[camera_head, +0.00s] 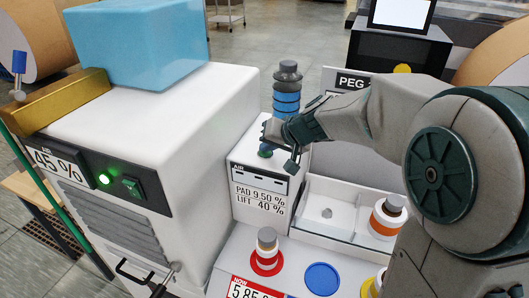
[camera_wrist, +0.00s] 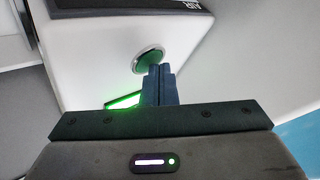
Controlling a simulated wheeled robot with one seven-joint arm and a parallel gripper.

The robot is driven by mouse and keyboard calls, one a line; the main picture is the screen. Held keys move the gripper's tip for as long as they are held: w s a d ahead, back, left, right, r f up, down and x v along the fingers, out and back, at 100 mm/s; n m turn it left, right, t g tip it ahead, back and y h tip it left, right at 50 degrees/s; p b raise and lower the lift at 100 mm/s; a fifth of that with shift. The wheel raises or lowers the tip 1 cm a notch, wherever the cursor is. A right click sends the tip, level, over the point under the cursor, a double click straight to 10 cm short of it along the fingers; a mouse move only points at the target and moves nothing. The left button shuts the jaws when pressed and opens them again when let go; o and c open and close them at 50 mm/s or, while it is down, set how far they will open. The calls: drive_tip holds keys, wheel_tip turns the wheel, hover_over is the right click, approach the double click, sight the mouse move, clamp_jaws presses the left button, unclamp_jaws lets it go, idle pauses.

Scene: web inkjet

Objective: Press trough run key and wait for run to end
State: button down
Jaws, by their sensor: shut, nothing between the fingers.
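My gripper (camera_head: 266,146) is shut and empty, over the top of a white box (camera_head: 246,174) whose front reads "AIR", "PAD 9.50 %" and "LIFT 40 %". In the wrist view the closed fingers (camera_wrist: 158,85) reach to the lower edge of a round green button (camera_wrist: 148,60) with a pale rim. Whether they touch it I cannot tell. A bright green lit strip (camera_wrist: 122,101) shows to the left of the fingers, partly hidden by them. No label reading "trough run" is legible. A white open trough (camera_head: 325,222) lies to the right of the box.
A large white cabinet (camera_head: 190,110) with a lit green lamp (camera_head: 104,179) and a "45 %" display stands left. A blue block (camera_head: 140,45) sits on it. A dark bottle with blue bands (camera_head: 287,90) stands behind my gripper. Capped bottles (camera_head: 267,243) stand in front.

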sight(268, 155)
idle(0.3)
drive_tip(key=shift+r+p, duration=0.45)
drive_tip(key=shift+r, duration=0.4)
drive_tip(key=shift+r+p, duration=1.7)
drive_tip(key=shift+r, duration=0.85)
drive_tip(key=shift+s+f, duration=0.1)
drive_tip(key=s+d+f+g+h, duration=0.1)
drive_tip(key=s+d+f+h, duration=0.1)
drive_tip(key=s+d, duration=0.3)
drive_tip(key=s+d+f+g+h, duration=0.1)
drive_tip(key=s+d, duration=0.4)
drive_tip(key=s, duration=0.6)
drive_tip(key=s+d+f+g+h, duration=0.1)
drive_tip(key=s+d+f+h, duration=0.2)
drive_tip(key=s, duration=0.5)
drive_tip(key=shift+s+d+f+g+h, duration=0.2)
drive_tip(key=shift+d+g+h, duration=0.1)
drive_tip(key=shift+d, duration=0.6)
